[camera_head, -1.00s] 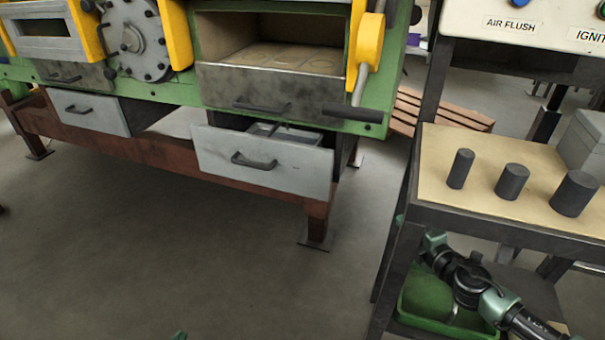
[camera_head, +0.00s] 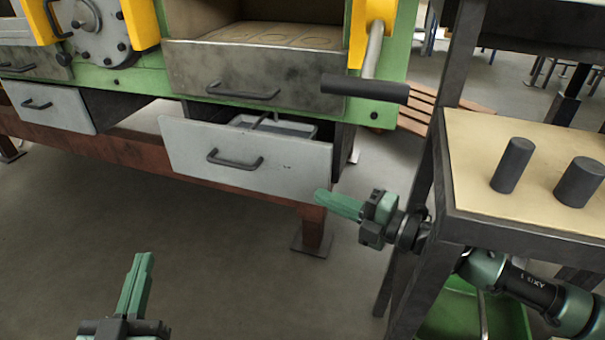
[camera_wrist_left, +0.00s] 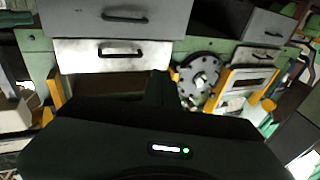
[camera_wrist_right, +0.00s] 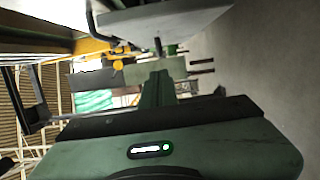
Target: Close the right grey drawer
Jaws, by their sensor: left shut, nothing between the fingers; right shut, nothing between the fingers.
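The right grey drawer (camera_head: 290,170) is pulled out under the green furnace frame, with its black handle (camera_head: 235,160) on the front and a compartmented inside showing behind. My right gripper (camera_head: 322,199) is shut and empty, just at the lower right corner of the drawer front; touching or apart cannot be told. In the right wrist view the grey drawer (camera_wrist_right: 165,25) shows at the top. My left gripper (camera_head: 145,258) is shut and empty, low in the head view and in front of the drawer, apart from it. Drawers show in the left wrist view (camera_wrist_left: 112,22).
A second grey drawer (camera_head: 60,108) on the left is also pulled out. The table (camera_head: 500,226) at right bears dark cylinders (camera_head: 512,165), and my right arm passes below its top. A black furnace handle (camera_head: 365,89) sticks out above the drawer. The floor in front is open.

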